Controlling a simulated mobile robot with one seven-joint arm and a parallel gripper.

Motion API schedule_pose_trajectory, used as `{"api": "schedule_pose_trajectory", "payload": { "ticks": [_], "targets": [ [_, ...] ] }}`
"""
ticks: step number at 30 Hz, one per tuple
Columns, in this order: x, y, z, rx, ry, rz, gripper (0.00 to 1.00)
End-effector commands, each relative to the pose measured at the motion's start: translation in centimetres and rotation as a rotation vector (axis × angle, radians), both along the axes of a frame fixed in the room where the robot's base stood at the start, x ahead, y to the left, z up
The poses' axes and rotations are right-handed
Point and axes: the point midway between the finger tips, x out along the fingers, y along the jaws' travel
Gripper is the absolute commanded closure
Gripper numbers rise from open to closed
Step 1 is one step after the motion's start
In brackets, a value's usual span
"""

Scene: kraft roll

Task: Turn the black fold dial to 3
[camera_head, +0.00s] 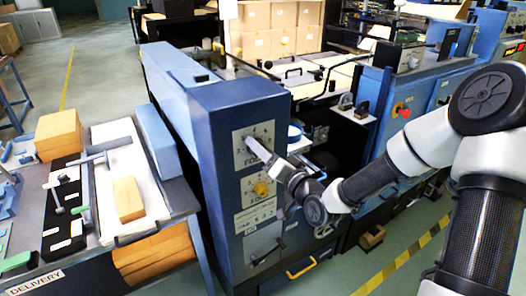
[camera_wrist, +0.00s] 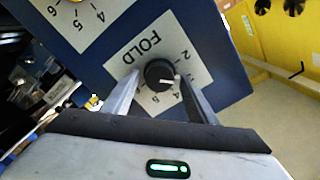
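The black fold dial (camera_wrist: 160,74) sits on a white plate (camera_wrist: 135,57) marked FOLD, upside down in the wrist view. Its white pointer points right, toward the right finger. In the head view my gripper (camera_head: 255,149) reaches the FOLD plate (camera_head: 250,137) on the blue column, and the dial is hard to make out there.
A yellow dial (camera_head: 262,188) sits on another numbered plate below, with a black lever (camera_head: 268,252) and a yellow handle (camera_head: 300,268) lower down. The delivery table (camera_head: 100,250) stands left, holding a brown block (camera_head: 128,199).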

Motion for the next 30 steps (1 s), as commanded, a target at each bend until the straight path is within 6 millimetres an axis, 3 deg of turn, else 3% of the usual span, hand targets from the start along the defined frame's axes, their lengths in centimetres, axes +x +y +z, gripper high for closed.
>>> {"api": "schedule_pose_trajectory", "payload": {
  "ticks": [11, 24, 30],
  "targets": [
    [-1.2, -0.9, -0.2, -0.002, 0.004, -0.001, 0.47],
    [-9.7, -6.7, 0.3, 0.001, 0.008, -0.004, 0.47],
    [-10.5, -7.5, 1.0, 0.005, 0.007, -0.003, 0.47]
  ]
}}
